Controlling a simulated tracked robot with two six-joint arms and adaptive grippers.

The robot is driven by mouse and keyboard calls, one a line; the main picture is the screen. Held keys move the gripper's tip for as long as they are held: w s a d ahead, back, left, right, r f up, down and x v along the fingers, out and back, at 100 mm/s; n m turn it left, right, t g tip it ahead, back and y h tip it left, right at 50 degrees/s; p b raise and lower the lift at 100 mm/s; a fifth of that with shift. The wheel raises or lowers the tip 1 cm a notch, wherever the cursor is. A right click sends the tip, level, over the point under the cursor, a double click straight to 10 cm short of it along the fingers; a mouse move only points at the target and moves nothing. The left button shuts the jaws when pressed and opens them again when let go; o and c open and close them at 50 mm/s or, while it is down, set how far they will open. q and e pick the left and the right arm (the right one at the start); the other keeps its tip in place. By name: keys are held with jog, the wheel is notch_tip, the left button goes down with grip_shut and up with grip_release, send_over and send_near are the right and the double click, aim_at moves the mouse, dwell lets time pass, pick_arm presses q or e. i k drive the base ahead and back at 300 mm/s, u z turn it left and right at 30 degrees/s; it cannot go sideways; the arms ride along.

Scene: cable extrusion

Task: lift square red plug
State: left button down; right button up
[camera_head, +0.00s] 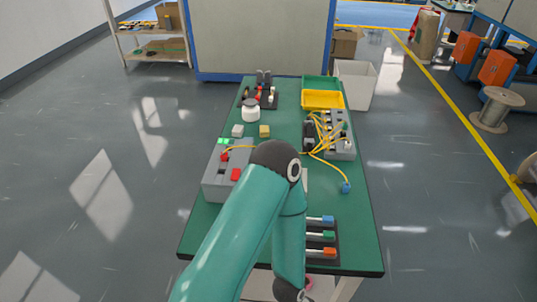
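A grey box (213,187) stands on the left side of the green table. A square red piece (235,174) sits on its top near the right edge. A smaller red piece (225,157) with a yellow cable running from it is farther back on the same box. I cannot tell for certain which one is the square red plug. One teal arm of mine rises from the bottom, bends at a dark elbow just right of the box and folds back down. Its gripper does not show, and my other gripper is out of view.
The green table (200,231) also holds a rack of coloured-handled tools (321,237), a yellow tray (322,99), a green tray (320,82), a white jar (250,112) and a grey socket box (343,148). A yellow cable with a blue end (346,188) lies at the right.

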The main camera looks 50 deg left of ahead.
aim_at(224, 158)
jog(key=u, duration=0.8)
jog(key=i, duration=0.15)
jog(key=z, duration=1.75)
jog(key=k, duration=2.05)
jog(key=u, duration=0.4)
jog(key=i, duration=0.15)
jog(key=u, duration=2.15)
jog(key=i, duration=0.65)
jog(key=u, duration=0.15)
